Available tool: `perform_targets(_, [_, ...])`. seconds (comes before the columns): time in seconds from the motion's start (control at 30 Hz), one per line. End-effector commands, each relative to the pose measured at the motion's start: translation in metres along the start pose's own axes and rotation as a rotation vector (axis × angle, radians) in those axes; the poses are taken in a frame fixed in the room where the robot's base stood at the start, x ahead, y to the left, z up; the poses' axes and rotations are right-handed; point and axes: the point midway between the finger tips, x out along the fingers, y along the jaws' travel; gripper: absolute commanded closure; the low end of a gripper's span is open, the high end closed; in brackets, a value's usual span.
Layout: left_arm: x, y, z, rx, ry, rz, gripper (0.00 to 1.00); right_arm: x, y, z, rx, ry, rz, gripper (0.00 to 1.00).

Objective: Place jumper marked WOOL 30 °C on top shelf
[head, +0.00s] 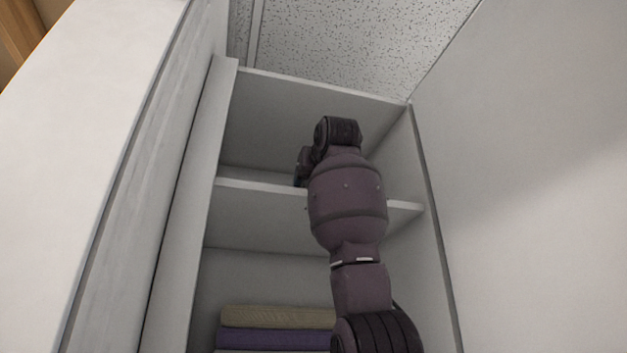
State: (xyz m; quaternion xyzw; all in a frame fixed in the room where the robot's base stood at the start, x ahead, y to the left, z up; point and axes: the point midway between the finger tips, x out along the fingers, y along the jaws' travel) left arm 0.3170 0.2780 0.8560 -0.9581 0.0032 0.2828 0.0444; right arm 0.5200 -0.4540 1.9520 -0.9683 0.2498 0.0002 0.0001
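The top shelf (255,187) is a white board across the upper part of an open white cabinet. The stretch of it left of my arm looks bare. My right arm comes up from the lower right and reaches into the space above this board. My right gripper (303,168) is at its far end, just above the board and mostly hidden behind the wrist. A small dark bluish patch shows there, too small to identify. I cannot see whether the fingers are open or shut. No jumper with a readable WOOL 30 °C mark shows. My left gripper is out of view.
A stack of folded cloths, an olive-tan one (275,317) over a purple one (272,338), lies in the compartment below. Cabinet side walls and a large white panel (530,150) on the right bound the space. A speckled ceiling (350,45) is above.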

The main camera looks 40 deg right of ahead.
Motion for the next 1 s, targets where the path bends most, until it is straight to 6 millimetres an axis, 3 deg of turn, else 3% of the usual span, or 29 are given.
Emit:
perform_targets(0.4, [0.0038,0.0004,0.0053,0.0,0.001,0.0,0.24,-0.0006,0.0,0.0067,0.0,0.002,0.0,0.73])
perform_targets(0.43, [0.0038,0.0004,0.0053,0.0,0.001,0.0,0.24,-0.0006,0.0,0.0068,0.0,0.002,0.0,0.33])
perform_targets(0.6, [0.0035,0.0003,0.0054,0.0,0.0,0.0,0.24,-0.0004,0.0,0.0062,0.0,0.001,0.0,0.07])
perform_targets(1.0, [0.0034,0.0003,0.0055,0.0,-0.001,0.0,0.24,0.0001,-0.0001,0.0069,0.0,-0.001,0.0,0.04])
